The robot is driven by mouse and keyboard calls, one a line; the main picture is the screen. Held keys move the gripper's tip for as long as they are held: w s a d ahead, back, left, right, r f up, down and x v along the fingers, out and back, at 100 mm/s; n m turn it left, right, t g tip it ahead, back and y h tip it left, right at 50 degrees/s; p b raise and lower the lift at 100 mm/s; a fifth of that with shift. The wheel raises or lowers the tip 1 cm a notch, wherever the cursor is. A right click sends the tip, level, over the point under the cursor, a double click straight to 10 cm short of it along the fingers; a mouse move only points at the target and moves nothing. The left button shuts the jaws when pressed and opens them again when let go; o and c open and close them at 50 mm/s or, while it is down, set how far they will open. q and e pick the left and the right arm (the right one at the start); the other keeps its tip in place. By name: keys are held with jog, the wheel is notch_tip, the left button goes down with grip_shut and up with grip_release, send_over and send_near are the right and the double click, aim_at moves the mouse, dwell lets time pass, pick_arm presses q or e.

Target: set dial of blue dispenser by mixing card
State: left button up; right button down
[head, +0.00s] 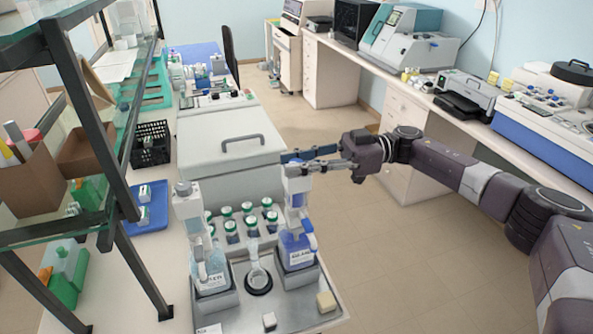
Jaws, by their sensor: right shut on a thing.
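The blue dispenser (296,250), a bottle of deep blue liquid with a tall white and grey pump head, stands upright on the right side of a metal tray (290,305). My right gripper (291,162) reaches in from the right and is shut at the top of the pump head. Its fingers cover the top, so the dial and its setting are hidden. A white card (209,329) with dark print lies at the tray's front left; it may be the mixing card, and its text is too small to read. My left gripper is not in view.
A second dispenser (210,268) with paler liquid stands at the tray's left. Glass shelving (110,150) rises at left.

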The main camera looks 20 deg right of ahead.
jog(key=shift+n+g+b, duration=0.4)
jog(key=shift+g+b, duration=0.1)
jog(key=shift+g, duration=0.1)
jog(key=c, duration=1.7)
grip_release()
jog(key=shift+w+d, duration=0.15)
jog(key=shift+d, duration=2.8)
jog(key=shift+w+d, duration=0.15)
jog(key=shift+d, duration=2.8)
